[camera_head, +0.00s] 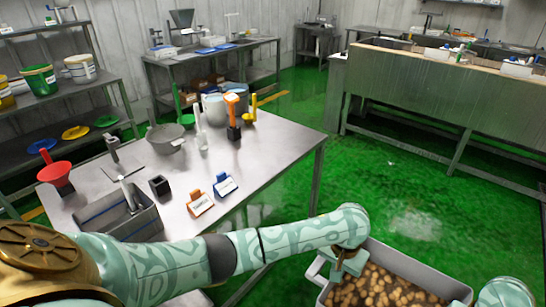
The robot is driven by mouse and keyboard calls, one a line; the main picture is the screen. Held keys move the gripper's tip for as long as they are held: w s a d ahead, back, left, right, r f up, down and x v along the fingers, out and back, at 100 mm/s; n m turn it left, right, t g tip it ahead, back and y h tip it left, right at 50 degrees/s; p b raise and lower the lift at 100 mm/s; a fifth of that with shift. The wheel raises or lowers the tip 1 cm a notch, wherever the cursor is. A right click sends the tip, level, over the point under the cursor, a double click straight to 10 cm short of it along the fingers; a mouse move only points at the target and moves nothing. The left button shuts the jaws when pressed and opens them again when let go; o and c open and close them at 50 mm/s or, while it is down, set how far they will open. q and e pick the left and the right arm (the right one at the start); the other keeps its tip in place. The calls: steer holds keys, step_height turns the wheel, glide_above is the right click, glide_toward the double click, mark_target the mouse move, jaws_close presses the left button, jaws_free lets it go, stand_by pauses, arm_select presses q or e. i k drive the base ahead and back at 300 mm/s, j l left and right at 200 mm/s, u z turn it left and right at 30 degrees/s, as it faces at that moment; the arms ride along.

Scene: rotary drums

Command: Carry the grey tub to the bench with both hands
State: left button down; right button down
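The grey tub (412,262) is at the lower right, cut off by the bottom edge of the picture. It is full of brown, rounded lumps (385,290). My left arm reaches across from the left, and its gripper (346,268) points down at the tub's left rim, beside a grey handle. It overlaps the rim; I cannot tell whether its fingers are closed on it. Part of my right arm shows at the bottom right corner, by the tub's right side; its gripper is out of view. A steel-topped bench (265,148) stands left of the tub, with open floor between.
Green floor (390,190) is clear toward the long counter (440,95) at right. Shelves stand at left.

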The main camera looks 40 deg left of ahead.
mark_target(271, 148)
steer(key=i+z, duration=0.25)
steer(key=i, duration=0.35)
steer(key=i+j+z, duration=0.2)
steer(key=i, duration=0.35)
steer(key=i+l+z, duration=0.1)
steer(key=i+z, duration=0.15)
steer(key=i, duration=0.3)
steer(key=i+z, duration=0.3)
steer(key=i, duration=0.3)
steer(key=u, duration=2.45)
steer(key=i+u, duration=0.15)
steer(key=u, duration=0.85)
steer(key=i, duration=1.35)
